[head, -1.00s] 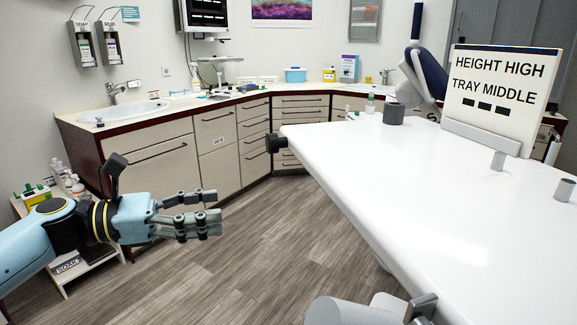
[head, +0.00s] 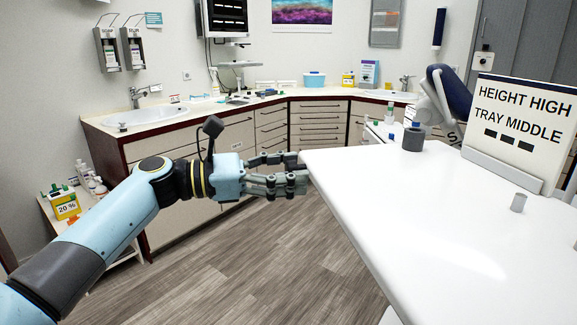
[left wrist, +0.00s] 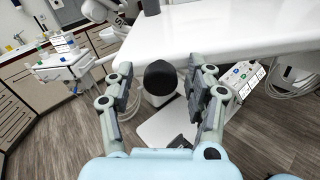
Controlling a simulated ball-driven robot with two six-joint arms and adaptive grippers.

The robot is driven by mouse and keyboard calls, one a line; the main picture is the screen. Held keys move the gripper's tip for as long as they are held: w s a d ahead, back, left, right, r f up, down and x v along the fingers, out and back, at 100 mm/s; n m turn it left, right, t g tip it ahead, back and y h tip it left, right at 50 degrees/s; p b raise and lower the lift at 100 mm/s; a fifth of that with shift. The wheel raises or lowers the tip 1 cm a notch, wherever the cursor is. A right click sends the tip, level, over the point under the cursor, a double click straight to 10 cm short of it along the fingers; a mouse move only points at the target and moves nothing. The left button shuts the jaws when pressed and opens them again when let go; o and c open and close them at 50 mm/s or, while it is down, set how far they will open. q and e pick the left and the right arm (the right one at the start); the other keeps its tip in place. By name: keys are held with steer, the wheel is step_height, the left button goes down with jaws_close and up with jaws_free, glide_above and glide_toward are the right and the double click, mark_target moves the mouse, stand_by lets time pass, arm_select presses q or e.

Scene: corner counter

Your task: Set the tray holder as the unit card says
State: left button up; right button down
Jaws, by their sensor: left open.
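The unit card (head: 516,125) stands at the right in the head view and reads "HEIGHT HIGH", "TRAY MIDDLE", with three black squares below. It stands on a broad white tray top (head: 400,200). My left gripper (head: 302,173) is open at the tray top's left edge. In the left wrist view, a round black knob (left wrist: 160,77) shows between the open fingers, below the white edge (left wrist: 215,35). I cannot tell whether the fingers touch it. In the head view the knob is hidden by the gripper. My right gripper is not in view.
A dark grey cylinder (head: 412,139) and a small grey peg (head: 518,202) stand on the tray top. The corner counter (head: 190,122) with drawers runs behind. The floor (head: 240,270) between is clear.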

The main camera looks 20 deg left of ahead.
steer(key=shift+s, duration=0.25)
arm_select(q)
steer(key=shift+c, duration=1)
jaws_close()
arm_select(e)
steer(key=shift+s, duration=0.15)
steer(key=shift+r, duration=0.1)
